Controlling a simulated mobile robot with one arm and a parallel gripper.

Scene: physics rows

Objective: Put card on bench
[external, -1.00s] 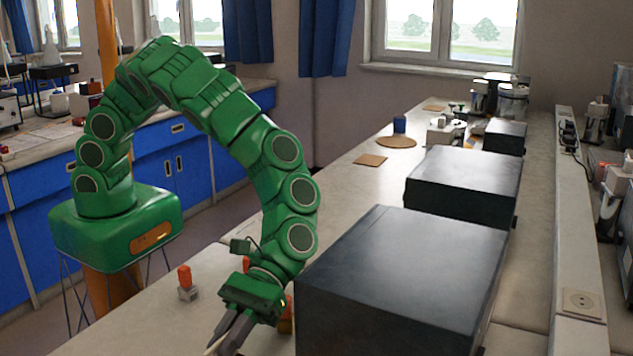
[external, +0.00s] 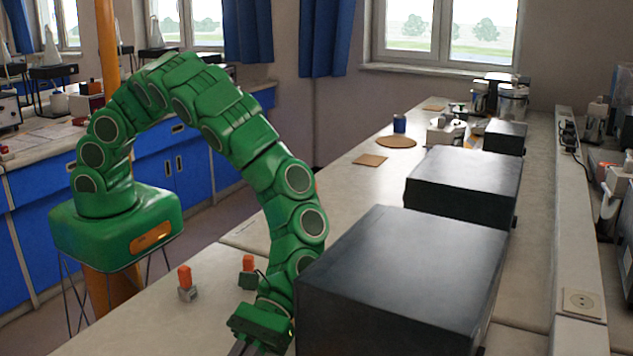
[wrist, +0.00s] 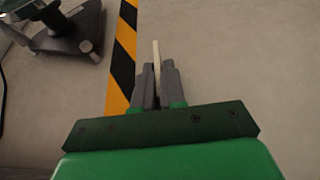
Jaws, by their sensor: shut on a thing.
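A thin, pale card (wrist: 156,52) stands edge-on between the fingertips of my gripper (wrist: 158,82) in the wrist view. My gripper is shut on it, and the card's end sticks out past the fingers. In the external view my gripper (external: 243,349) points down at the bottom edge of the picture, just left of the nearest black box. The card cannot be made out there. The long pale bench (external: 335,190) runs from the front to the window wall.
Black boxes (external: 400,260) stand along the bench on the right. The wrist view shows black-and-yellow tape (wrist: 122,55) and a dark-based device (wrist: 70,38).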

